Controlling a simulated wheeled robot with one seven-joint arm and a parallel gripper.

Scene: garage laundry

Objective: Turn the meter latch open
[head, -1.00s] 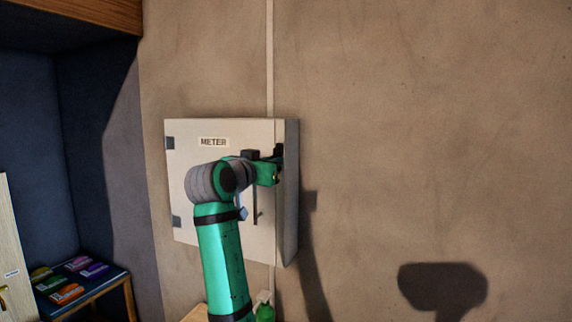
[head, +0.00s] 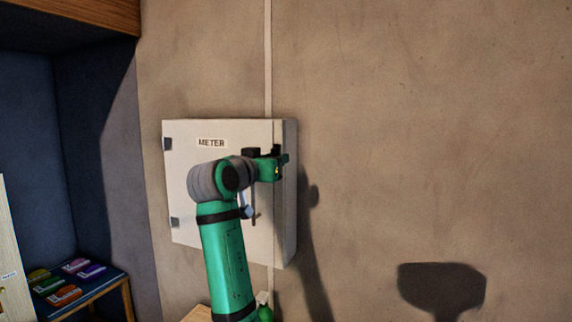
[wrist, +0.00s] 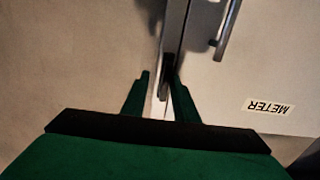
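The white meter cabinet (head: 228,240) is on the wall, its door looking shut, with a METER label (head: 211,142) near the top. A dark latch piece (wrist: 167,72) shows at the door's free edge in the wrist view. My gripper (wrist: 157,82) is open there, its two green fingers apart. The right finger is beside the latch and seems close to it; contact cannot be told. The left finger is over the wall side. In the head view my gripper (head: 284,160) is at the cabinet's upper right edge, and my wrist hides most of the latch.
A low table (head: 100,284) with several coloured packs is at the lower left. The wall right of the cabinet is bare.

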